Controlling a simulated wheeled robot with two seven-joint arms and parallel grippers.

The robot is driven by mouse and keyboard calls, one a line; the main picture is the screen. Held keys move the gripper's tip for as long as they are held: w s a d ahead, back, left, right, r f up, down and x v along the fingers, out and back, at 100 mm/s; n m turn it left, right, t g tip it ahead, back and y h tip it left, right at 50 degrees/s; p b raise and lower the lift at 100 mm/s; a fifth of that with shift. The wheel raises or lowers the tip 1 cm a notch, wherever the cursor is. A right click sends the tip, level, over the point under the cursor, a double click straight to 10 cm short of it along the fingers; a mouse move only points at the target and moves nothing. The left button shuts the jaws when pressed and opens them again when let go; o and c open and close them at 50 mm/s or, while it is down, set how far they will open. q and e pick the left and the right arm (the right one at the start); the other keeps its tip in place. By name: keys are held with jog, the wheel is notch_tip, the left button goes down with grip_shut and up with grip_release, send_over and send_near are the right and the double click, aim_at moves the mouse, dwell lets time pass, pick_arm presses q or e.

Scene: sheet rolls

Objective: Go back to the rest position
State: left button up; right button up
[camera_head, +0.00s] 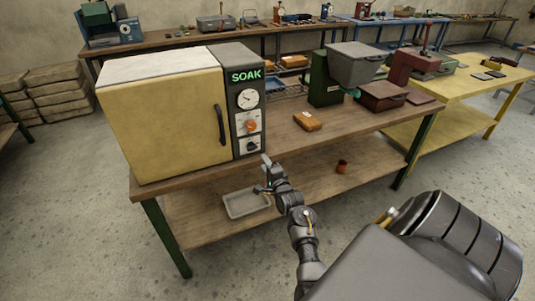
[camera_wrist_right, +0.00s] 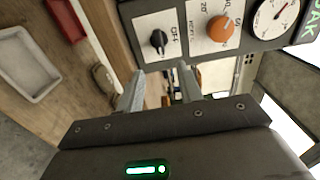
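My right gripper (camera_head: 265,172) is in front of the bench, just below the control panel (camera_head: 248,100) of a yellow oven (camera_head: 165,115). In the right wrist view its two fingers (camera_wrist_right: 161,78) stand apart with nothing between them. The panel's black knob (camera_head: 252,146) and orange knob (camera_head: 250,125) are just above the fingers. They also show in the wrist view as a black knob (camera_wrist_right: 159,41) and an orange knob (camera_wrist_right: 220,27). The green display (camera_head: 246,76) reads SOAK. The oven door is closed. My left gripper is not in view.
The oven stands on a wooden bench (camera_head: 290,160). An orange-brown block (camera_head: 307,121) and a green machine (camera_head: 325,85) are to its right. A grey tray (camera_head: 247,203) and a small brown cup (camera_head: 342,166) rest on the lower shelf. The floor in front is clear.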

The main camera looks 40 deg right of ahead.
jog(key=shift+v, duration=0.9)
jog(key=a+f+n+g+y, duration=0.2)
jog(key=a+f+n, duration=0.25)
jog(key=f, duration=0.45)
jog(key=a+f+n+g+y, duration=0.1)
jog(key=a+f+n+g, duration=0.1)
jog(key=a+f+n, duration=0.5)
jog(key=s+a+f+n+g+y, duration=0.1)
jog(key=s+a+f+n+g, duration=0.15)
jog(key=s+f, duration=0.45)
jog(key=s+a+f+n+g+y, duration=0.1)
jog(key=s+a+f+n, duration=0.25)
jog(key=f, duration=0.65)
jog(key=s+a+f+n+g, duration=0.2)
jog(key=s+f, duration=0.4)
jog(key=s, duration=0.3)
jog(key=s+a+f+n+g, duration=0.25)
jog(key=s+f, duration=0.25)
jog(key=s, duration=0.3)
jog(key=s+f+n+g, duration=0.1)
jog(key=s+f+g, duration=0.1)
jog(key=s, duration=0.9)
jog(key=s+f+n+g, duration=0.1)
jog(key=s+f+g, duration=0.1)
jog(key=s, duration=1)
jog(key=shift+f+y, duration=0.4)
